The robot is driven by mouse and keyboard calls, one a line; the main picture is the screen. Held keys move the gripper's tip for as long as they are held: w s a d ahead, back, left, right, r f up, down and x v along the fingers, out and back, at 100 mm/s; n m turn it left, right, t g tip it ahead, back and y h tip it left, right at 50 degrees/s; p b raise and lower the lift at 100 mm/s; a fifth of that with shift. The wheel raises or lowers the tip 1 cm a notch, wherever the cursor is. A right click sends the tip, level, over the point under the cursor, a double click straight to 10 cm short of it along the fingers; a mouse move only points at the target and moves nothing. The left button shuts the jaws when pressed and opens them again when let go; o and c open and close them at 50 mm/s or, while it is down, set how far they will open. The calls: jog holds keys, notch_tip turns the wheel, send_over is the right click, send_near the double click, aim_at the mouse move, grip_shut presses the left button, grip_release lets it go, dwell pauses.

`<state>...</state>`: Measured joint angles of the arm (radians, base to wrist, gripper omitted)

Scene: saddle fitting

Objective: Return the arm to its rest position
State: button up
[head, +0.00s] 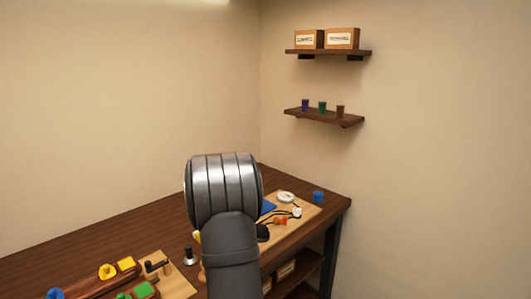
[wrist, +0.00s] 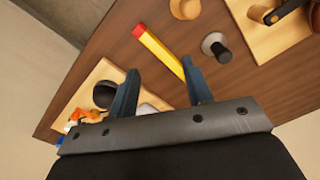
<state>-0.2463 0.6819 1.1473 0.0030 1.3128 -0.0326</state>
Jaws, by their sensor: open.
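My gripper (wrist: 160,84) is open in the wrist view, its two dark fingers apart with nothing held between them. It hangs above the brown table (wrist: 110,48). A yellow bar with a red end (wrist: 160,52) lies on the table beyond the fingertips; I see no contact. In the head view my own grey arm stands in the middle and hides the gripper and part of the table (head: 140,220).
A black-topped peg on a pale base (wrist: 216,47) stands right of the bar. A wooden board (head: 309,211) with cables and small parts lies at the right; another board (head: 178,287) is at the front. Shelves (head: 325,116) hang on the wall.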

jog(key=s+a+n, duration=0.1)
jog(key=s+a, duration=0.4)
jog(key=a, duration=0.8)
jog(key=s+a, duration=0.6)
jog(key=a, duration=0.7)
jog(key=s+a+f+n, duration=0.1)
jog(key=s+a, duration=0.4)
jog(key=a, duration=0.8)
jog(key=shift+s+n, duration=0.3)
jog(key=w+d+r+m, duration=0.1)
jog(key=w+d, duration=1)
jog(key=d, duration=0.5)
jog(key=shift+d, duration=0.25)
